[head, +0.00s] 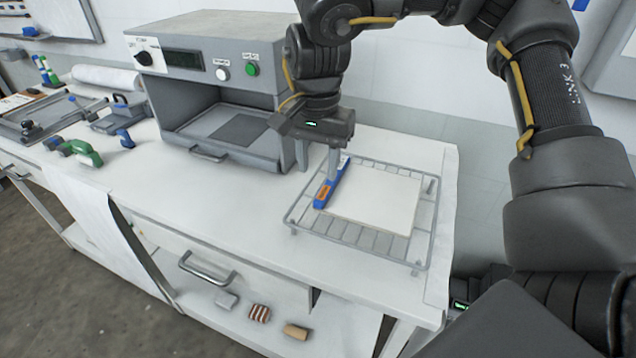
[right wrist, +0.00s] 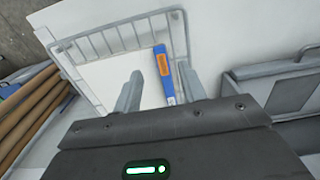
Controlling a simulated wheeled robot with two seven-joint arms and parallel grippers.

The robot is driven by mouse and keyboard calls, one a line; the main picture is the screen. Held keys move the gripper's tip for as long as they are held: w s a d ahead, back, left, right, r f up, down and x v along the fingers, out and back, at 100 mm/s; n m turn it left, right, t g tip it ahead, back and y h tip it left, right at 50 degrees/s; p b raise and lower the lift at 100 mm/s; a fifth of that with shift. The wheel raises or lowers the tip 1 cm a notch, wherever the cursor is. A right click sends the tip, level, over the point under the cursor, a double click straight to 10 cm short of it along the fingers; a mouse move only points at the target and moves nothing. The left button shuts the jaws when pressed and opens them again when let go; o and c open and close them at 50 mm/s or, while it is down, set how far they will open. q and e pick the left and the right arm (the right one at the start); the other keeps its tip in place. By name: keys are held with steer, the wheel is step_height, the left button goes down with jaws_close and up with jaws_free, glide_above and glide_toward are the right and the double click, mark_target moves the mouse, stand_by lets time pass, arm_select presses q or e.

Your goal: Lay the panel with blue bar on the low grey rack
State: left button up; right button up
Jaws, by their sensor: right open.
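The panel (head: 375,205), a thin cream-white sheet with a blue bar (head: 332,183) along its left edge, lies flat on the low grey wire rack (head: 432,222). The bar carries an orange label. My right gripper (head: 338,158) is over the far end of the bar, pointing down. In the right wrist view its two fingers (right wrist: 161,88) are apart, with the blue bar (right wrist: 165,78) showing between them; I cannot tell whether they touch it. The panel (right wrist: 105,82) and rack (right wrist: 120,33) also show there. My left gripper is not in view.
A grey press (head: 215,85) with an open front stands left of the rack. Green and blue hand tools (head: 82,152) and a tray (head: 50,120) lie farther left on the white table (head: 230,205). The table between press and rack is clear.

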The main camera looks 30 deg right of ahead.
steer(key=shift+r, duration=2)
steer(key=shift+r+p, duration=0.1)
steer(key=shift+p, duration=0.2)
